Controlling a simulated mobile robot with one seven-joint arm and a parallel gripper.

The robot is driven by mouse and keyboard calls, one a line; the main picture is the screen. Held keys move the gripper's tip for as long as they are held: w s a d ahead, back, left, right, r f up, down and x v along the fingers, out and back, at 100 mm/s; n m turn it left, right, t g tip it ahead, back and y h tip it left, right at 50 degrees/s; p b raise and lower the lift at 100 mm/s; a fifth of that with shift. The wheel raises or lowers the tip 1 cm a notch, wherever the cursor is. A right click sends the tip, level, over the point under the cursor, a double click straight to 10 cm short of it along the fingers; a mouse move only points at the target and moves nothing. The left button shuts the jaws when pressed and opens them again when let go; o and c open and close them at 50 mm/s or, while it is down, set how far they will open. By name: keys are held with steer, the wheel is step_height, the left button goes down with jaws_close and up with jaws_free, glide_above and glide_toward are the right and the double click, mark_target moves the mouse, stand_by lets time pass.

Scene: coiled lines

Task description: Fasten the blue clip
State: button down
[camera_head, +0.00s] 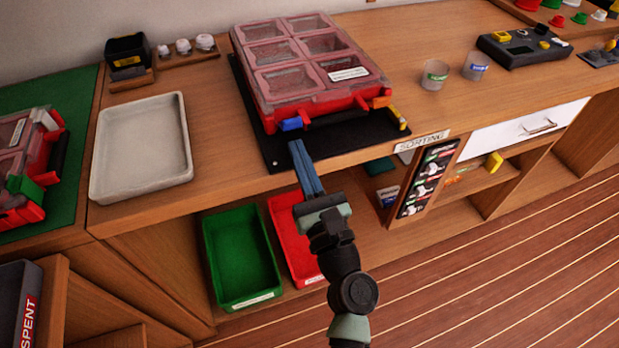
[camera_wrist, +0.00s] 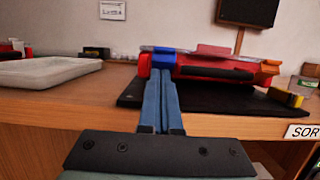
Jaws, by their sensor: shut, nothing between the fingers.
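The blue clip (camera_head: 291,124) is on the front left of a red organizer case (camera_head: 290,103) with a clear, compartmented lid. The case stands on a black mat (camera_head: 267,150) on the wooden bench. An orange clip (camera_head: 380,102) is at the front right of the case, beyond a dark handle. My gripper (camera_head: 297,146) is shut and empty, with its blue fingers pointing at the blue clip. In the wrist view the fingertips (camera_wrist: 161,74) overlap the lower part of the blue clip (camera_wrist: 164,59). I cannot tell whether they touch it or whether the clip is fully down.
A white tray (camera_head: 184,150) lies left of the case. A yellow and black item (camera_head: 397,117) sits at the mat's right edge. Two clear cups (camera_head: 435,75) stand further right. Green (camera_head: 243,302) and red (camera_head: 309,283) bins stand below the bench. The bench between mat and tray is clear.

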mark_target(290, 123)
steer(key=shift+w+a+r+p, duration=0.15)
steer(key=shift+w+r, duration=0.1)
steer(key=shift+r, duration=0.3)
steer(key=shift+w+a+r+p, duration=0.15)
steer(key=shift+w+r, duration=0.1)
steer(key=shift+r, duration=0.25)
steer(key=shift+d, duration=0.1)
steer(key=shift+r+p, duration=0.1)
steer(key=shift+p, duration=0.2)
steer(key=shift+r+p, duration=0.15)
steer(key=shift+p, duration=0.2)
steer(key=shift+g+p, duration=0.3)
steer(key=shift+p, duration=0.4)
steer(key=shift+w+r+g+p, duration=0.1)
steer(key=shift+r+g+p, duration=0.25)
steer(key=shift+p, duration=1.3)
